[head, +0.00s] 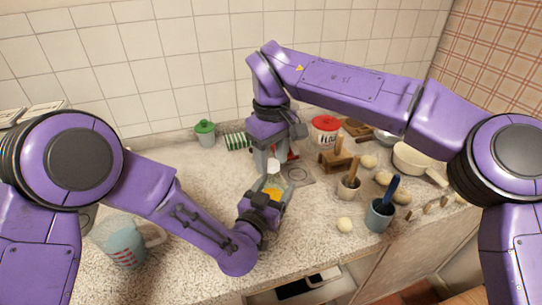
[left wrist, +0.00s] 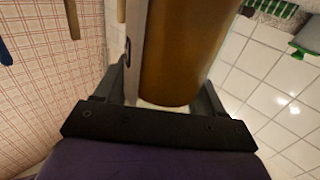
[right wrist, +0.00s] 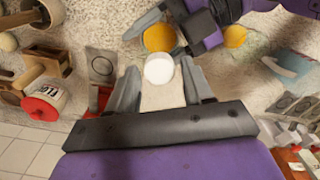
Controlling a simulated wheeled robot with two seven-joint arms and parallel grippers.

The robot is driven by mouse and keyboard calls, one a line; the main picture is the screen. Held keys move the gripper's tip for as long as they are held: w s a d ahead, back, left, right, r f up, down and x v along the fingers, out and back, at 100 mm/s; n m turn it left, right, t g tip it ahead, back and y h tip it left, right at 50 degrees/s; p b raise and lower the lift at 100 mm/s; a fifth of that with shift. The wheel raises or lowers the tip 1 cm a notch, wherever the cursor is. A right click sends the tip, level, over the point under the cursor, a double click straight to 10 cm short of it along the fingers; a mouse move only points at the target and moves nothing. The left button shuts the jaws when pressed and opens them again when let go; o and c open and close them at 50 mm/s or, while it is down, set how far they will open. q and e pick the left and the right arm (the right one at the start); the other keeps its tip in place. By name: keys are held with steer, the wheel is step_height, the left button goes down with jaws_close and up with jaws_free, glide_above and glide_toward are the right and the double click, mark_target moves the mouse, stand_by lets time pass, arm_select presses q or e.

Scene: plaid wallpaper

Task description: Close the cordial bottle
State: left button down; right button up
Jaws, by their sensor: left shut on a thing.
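The cordial bottle (head: 273,190), with orange-amber liquid, stands over the counter near the middle of the head view. My left gripper (head: 264,198) is shut on its body; the amber side (left wrist: 185,45) fills the left wrist view between the fingers. My right gripper (head: 272,156) is above the bottle, pointing down. A white cap (head: 273,165) is at its fingertips, and shows as a white disc between the fingers in the right wrist view (right wrist: 159,70). I cannot tell whether the fingers touch the cap, or whether the cap touches the bottle.
A measuring jug (head: 122,243) stands at the left. A green-lidded jar (head: 205,133) and a red-lidded tub (head: 325,128) stand behind. Several pots with utensils, including a grey-blue cup (head: 380,215), stand at the right. Counter left of the bottle is mostly clear.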

steer(key=shift+r, duration=2.25)
steer(key=shift+c, duration=0.2)
